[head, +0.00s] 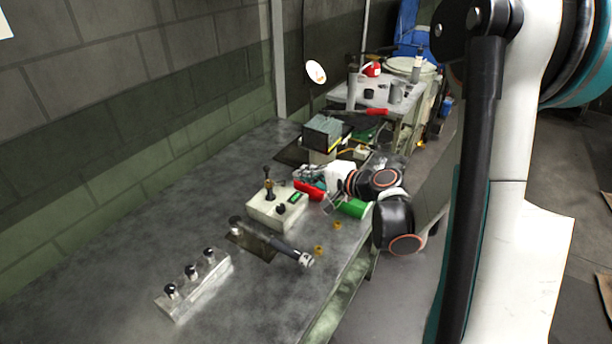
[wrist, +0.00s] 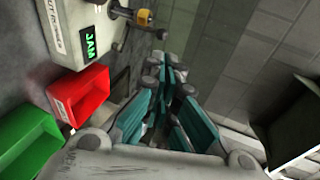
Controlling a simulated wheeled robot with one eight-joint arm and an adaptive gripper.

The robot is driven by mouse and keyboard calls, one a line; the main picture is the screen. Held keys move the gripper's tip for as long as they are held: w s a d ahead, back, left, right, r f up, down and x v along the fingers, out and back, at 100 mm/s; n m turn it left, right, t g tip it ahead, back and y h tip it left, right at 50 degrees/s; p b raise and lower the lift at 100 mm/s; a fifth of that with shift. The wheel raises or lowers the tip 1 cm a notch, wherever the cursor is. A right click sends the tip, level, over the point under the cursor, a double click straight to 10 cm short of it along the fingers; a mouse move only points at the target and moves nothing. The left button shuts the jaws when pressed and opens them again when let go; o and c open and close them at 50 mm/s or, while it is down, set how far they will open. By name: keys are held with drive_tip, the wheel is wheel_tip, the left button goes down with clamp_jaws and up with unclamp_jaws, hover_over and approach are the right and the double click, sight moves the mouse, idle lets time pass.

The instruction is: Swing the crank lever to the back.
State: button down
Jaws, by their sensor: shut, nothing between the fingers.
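The crank lever (head: 272,240) lies on the bench in front of the pale control box. It is a dark bar running from a round hub at its left end to a light grey end at its right, near the bench's front edge. My gripper (head: 305,174) is behind the control box, above the red bin, apart from the lever. In the wrist view my gripper (wrist: 161,72) has its teal fingers together with nothing between them. The lever does not show clearly in the wrist view.
The control box (head: 262,212) has an upright stick and a green display reading JAM (wrist: 90,43). A red bin (wrist: 80,97) and green bin (wrist: 28,135) stand beside it. A block with three black-knobbed levers (head: 196,286) is at the left. Small brass pieces (head: 319,249) lie near the lever.

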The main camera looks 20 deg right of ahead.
drive_tip(key=b+x, duration=0.2)
drive_tip(key=x, duration=0.8)
drive_tip(key=shift+w+a+f+b, duration=0.15)
drive_tip(key=shift+w+a+b, duration=0.05)
drive_tip(key=shift+w+b, duration=0.1)
drive_tip(key=shift+a, duration=0.2)
